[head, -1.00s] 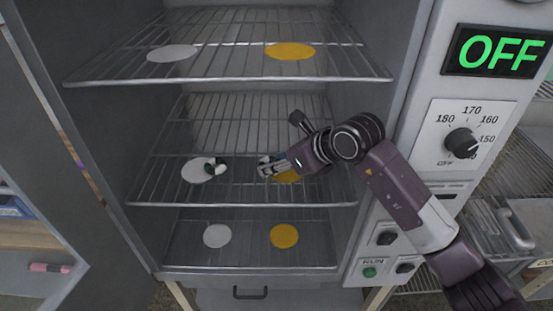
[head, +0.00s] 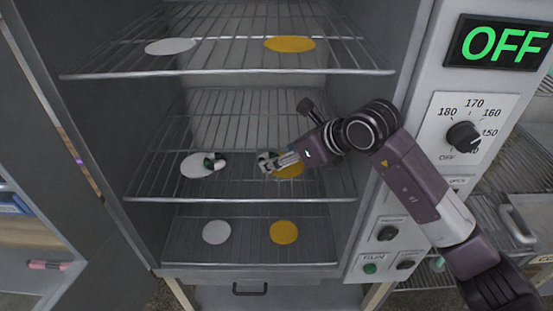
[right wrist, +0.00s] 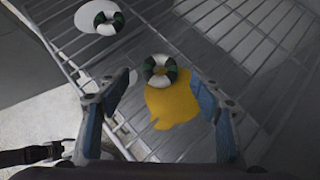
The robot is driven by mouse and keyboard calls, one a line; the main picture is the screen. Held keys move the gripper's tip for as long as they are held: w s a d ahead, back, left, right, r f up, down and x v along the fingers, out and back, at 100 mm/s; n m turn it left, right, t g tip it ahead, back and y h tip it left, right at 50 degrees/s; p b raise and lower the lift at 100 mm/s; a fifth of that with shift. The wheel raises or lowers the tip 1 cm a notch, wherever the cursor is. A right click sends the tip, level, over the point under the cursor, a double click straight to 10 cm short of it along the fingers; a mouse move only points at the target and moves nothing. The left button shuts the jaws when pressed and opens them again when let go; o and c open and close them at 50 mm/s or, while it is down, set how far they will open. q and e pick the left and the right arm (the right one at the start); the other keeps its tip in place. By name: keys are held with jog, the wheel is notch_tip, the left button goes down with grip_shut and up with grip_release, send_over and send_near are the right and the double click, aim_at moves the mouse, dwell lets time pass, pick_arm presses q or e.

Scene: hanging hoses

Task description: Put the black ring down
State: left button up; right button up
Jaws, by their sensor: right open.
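A ring with black-green and white bands (right wrist: 160,70) lies over the edge of a yellow disc (right wrist: 175,105) on the middle wire shelf, in the right wrist view. My right gripper (right wrist: 165,86) is open, with one finger on each side of this ring and a gap to both. In the head view my right gripper (head: 268,164) reaches over the middle shelf (head: 240,200) and partly hides the ring and the yellow disc (head: 290,167). A similar ring (head: 214,163) lies on a white disc (head: 193,166) to the left. My left gripper is not in view.
The upper shelf (head: 230,73) lies above my gripper, with a white disc and a yellow disc. The lower shelf has another such pair. The cabinet walls stand close on both sides. A control panel with a dial (head: 463,135) is at the right.

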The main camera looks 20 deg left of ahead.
jog(key=shift+b+v, duration=0.45)
jog(key=shift+v, duration=1.95)
jog(key=shift+f, duration=0.15)
